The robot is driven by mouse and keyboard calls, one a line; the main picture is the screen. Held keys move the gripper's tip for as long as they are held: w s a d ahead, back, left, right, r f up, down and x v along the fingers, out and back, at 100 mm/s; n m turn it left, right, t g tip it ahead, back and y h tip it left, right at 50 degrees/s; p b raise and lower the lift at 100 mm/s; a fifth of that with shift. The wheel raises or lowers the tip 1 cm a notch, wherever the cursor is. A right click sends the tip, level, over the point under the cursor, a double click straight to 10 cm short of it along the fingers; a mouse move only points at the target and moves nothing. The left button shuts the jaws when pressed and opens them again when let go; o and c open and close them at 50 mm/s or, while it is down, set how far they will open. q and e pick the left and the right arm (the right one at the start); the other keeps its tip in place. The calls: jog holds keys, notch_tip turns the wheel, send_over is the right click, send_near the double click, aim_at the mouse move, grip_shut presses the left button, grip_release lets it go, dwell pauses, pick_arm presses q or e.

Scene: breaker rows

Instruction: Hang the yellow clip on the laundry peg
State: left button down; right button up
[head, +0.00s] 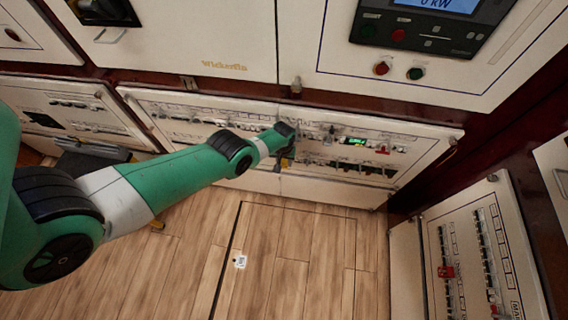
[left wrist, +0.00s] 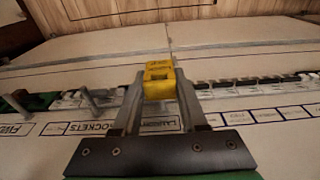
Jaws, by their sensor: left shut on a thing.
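My left gripper (head: 287,153) is at the middle breaker panel (head: 340,191), in front of its breaker rows. In the left wrist view my left gripper (left wrist: 160,88) is shut on the yellow clip (left wrist: 160,77), which sits between the fingertips over the pale panel face. In the head view the clip is mostly hidden by the gripper. A grey metal peg (left wrist: 88,100) stands out of the panel left of the fingers, near a label ending in "SOCKETS". My right gripper is not in view.
Another peg (head: 330,135) stands right of my left gripper, near a green-lit part (head: 355,141) and a red piece (head: 382,150). A side panel (head: 470,240) with a red piece (head: 445,271) is at the right. The wooden floor (head: 300,260) is clear.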

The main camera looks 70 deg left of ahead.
pick_arm(q)
jog(key=shift+w+a+b, duration=0.2)
jog(key=shift+a+b, duration=0.1)
jog(key=shift+b, duration=0.15)
jog(key=shift+c, duration=1.8)
grip_release()
jog(key=shift+r, duration=0.1)
